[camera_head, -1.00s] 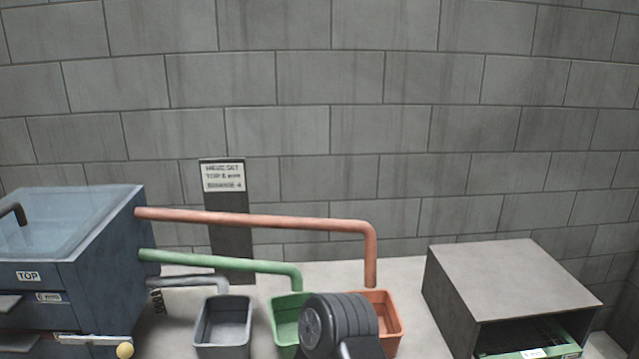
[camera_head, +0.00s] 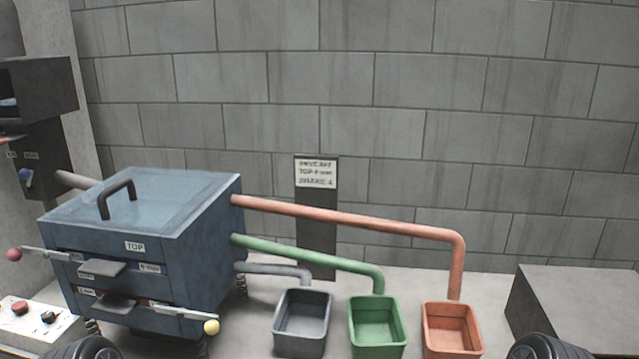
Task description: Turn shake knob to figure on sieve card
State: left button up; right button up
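The sieve card (camera_head: 316,173) is a white sign with dark lines of text on a dark post behind the blue sieve machine (camera_head: 150,255). Its middle line seems to read TOP 6 mm; its last line ends in what looks like a 4. A small black knob (camera_head: 48,317), likely the shake knob, sits on a white control panel (camera_head: 28,332) at the lower left, beside a red button (camera_head: 18,308). Its setting is too small to read. Dark ribbed parts of my arms show at the bottom left and bottom right. Neither gripper's fingers are visible.
Grey (camera_head: 302,312), green (camera_head: 377,322) and orange (camera_head: 452,325) bins stand under the pipes. A grey box (camera_head: 575,305) is at the right. Levers with red and yellow balls stick out from the machine.

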aim_at(48, 317)
jog(key=u, duration=1.6)
jog(key=i+j+z, duration=0.1)
jog(key=z, duration=0.8)
jog(key=i+j+z, duration=0.15)
jog(key=j+z, duration=0.5)
jog(key=j, duration=0.25)
jog(key=i+j+z, duration=0.1)
jog(key=j+z, duration=0.25)
jog(key=j, duration=1.4)
jog(key=i+z, duration=0.05)
